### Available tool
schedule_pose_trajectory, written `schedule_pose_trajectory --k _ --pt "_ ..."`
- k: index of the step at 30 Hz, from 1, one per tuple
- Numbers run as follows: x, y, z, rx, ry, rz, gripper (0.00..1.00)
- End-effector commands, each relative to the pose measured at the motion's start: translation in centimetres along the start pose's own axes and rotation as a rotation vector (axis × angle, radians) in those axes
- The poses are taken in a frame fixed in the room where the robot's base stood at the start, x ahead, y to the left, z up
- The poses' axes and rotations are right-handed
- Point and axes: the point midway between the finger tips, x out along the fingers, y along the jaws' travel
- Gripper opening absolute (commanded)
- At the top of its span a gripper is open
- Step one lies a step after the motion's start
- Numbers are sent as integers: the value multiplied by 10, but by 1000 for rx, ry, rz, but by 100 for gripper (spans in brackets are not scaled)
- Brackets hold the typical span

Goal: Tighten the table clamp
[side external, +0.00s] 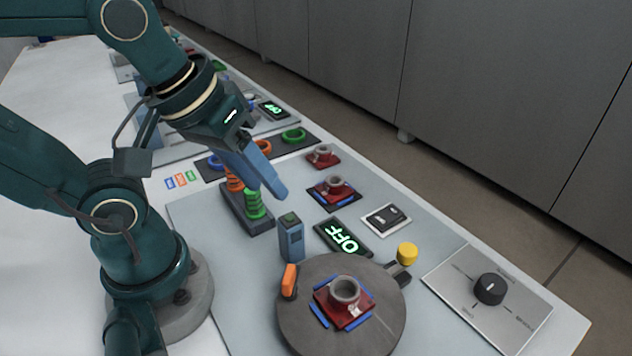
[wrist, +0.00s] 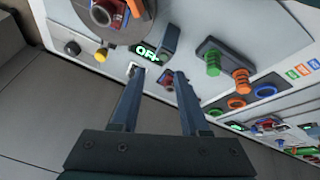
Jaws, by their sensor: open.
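A round grey turntable (side external: 300,330) stands at the front, with a red block (side external: 335,318) carrying a grey ring (side external: 344,289) between blue strips. A yellow knob (side external: 407,253) sits on a dark bracket (side external: 398,271) at its right rim; an orange lever (side external: 289,280) stands at its left rim. I cannot tell which is the clamp handle. My gripper (side external: 268,172) is open and empty, above the panel and apart from both. In the wrist view my gripper (wrist: 159,73) points across the panel; the yellow knob (wrist: 100,55) is beyond and left of its fingers.
A blue post (side external: 291,238) and OFF display (side external: 343,239) stand behind the turntable. A rack with green and orange coils (side external: 254,205) is left of the post. Red parts (side external: 335,188), a switch (side external: 386,219) and a black dial (side external: 490,288) line the right side.

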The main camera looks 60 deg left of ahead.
Motion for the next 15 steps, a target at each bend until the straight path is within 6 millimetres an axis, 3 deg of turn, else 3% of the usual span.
schedule_pose_trajectory --k 7,11,15 --pt "12 33 15 -415 -229 -114 45" --pt "20 48 29 -470 -303 -199 45" --pt "28 56 41 -417 -347 -244 45"
